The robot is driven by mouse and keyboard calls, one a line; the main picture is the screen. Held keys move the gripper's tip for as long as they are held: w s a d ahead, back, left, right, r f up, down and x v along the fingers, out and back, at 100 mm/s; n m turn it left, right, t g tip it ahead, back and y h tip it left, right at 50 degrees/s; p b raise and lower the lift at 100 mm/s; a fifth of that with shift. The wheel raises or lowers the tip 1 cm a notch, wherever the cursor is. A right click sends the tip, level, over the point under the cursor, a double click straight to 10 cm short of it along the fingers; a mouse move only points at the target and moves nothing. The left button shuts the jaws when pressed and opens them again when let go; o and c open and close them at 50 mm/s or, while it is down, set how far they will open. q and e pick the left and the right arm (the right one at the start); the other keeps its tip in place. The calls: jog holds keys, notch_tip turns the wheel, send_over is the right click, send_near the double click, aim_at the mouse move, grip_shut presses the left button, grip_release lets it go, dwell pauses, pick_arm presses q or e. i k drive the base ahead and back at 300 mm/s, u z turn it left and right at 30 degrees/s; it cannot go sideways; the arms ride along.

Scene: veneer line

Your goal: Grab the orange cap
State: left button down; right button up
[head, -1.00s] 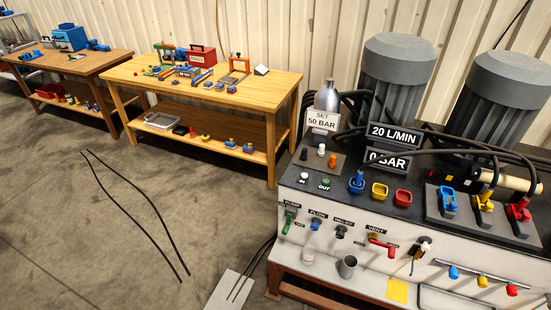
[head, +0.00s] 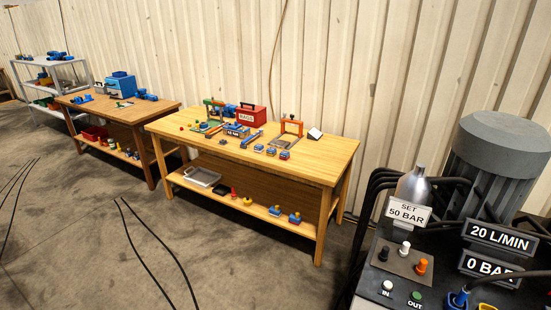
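A small orange cap (head: 422,266) stands upright on a grey plate (head: 402,262) on top of the dark machine panel, at the lower right of the head view. A white cap (head: 405,248) and a black cap (head: 384,253) stand beside it on the same plate. Nothing covers the orange cap. Neither of my grippers is in view.
A "20 L/MIN" sign (head: 501,237) and grey motor (head: 500,150) are to the right. A wooden bench (head: 330,160) stands at middle. Black cables lie on the open floor.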

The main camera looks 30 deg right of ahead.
aim_at(420, 270)
jog(key=i, duration=3.15)
jog(key=z, duration=3.8)
jog(key=i, duration=0.2)
jog(key=u, duration=0.15)
